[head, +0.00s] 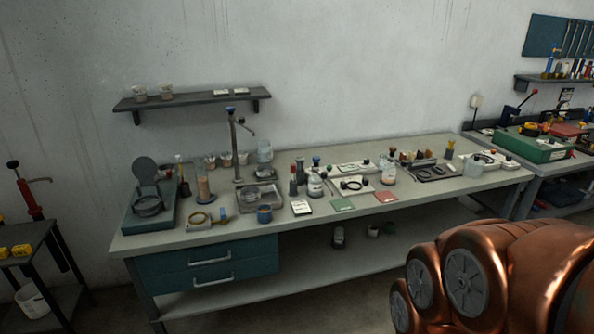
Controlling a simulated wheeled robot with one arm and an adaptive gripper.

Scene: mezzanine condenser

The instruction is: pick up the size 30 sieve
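No sieve can be told for certain by its size; no number 30 is readable at this distance. At the left end of the bench, a dark round pan-like piece (148,206) sits on a teal base (134,222). A grey disc (146,171) stands upright behind it. These may be sieve parts, but I cannot tell. A shallow grey tray (260,198) lies to the right, with contents too small to make out. My gripper is not in view.
The long grey bench (415,205) is crowded with bottles, tools and small plates. Its front edge is mostly clear. Teal drawers (205,264) are below left. A wall shelf (191,99) hangs above. A black stand (32,236) is at far left. Copper-coloured parts block the lower right.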

